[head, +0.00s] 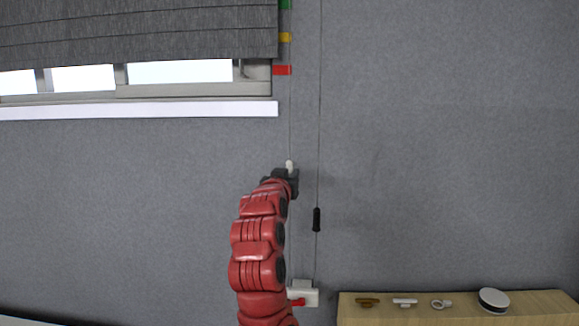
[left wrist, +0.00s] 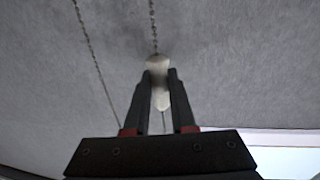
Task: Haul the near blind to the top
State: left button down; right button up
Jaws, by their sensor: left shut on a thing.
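The grey blind (head: 140,30) hangs over the window at the upper left, its lower edge above the bottom of the glass. A thin cord runs down the wall to the right of the window, with a pale pull (head: 289,165) on it. My left gripper (head: 287,176) is at this pull. In the left wrist view the two black fingers (left wrist: 160,95) are shut on the pale pull (left wrist: 158,68), whose top and lower end stick out. A second cord beside it carries a black pull (head: 316,219). My right gripper is not in view.
Green, yellow and red tags (head: 282,70) sit beside the blind's right edge. A white bracket (head: 304,293) is low on the wall. A wooden cabinet (head: 450,314) at the lower right bears small fittings and a round white device (head: 493,300). The wall at right is clear.

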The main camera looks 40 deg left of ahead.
pick_arm(q)
notch_tip(320, 180, down, 27)
jog(key=b, duration=1.1)
jog(key=shift+r, duration=0.15)
jog(key=c, duration=1)
grip_release()
jog(key=shift+w, duration=0.25)
jog(key=shift+r, duration=0.2)
